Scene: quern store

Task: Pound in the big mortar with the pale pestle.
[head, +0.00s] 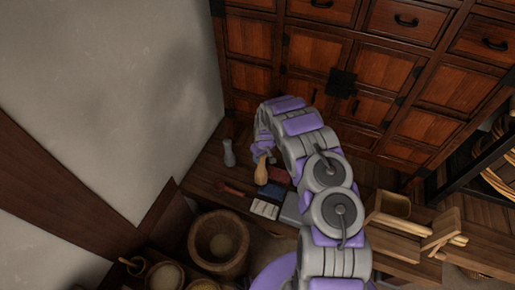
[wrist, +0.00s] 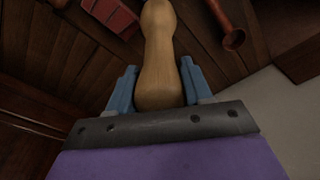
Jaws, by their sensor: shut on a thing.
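A pale wooden pestle (head: 261,171), thick and rounded at its ends with a narrower waist, hangs from my gripper (head: 262,149) above the low wooden bench. In the wrist view the pestle (wrist: 157,50) sits between the blue-grey fingers of my gripper (wrist: 157,85), which is shut on it. The big mortar (head: 197,241) stands at the lower left of the head view, round and brown, with a wide open mouth and something paler inside. The pestle is apart from the mortar, up and to the right of it in the picture.
A grey bottle-shaped thing (head: 229,153), a red-brown pestle-like tool (head: 235,189) and pale blocks (head: 264,209) lie near the mortar. A smaller bowl (head: 165,277) is at its left. A drawer cabinet (head: 335,60) rises behind; a wall (head: 100,90) closes the left.

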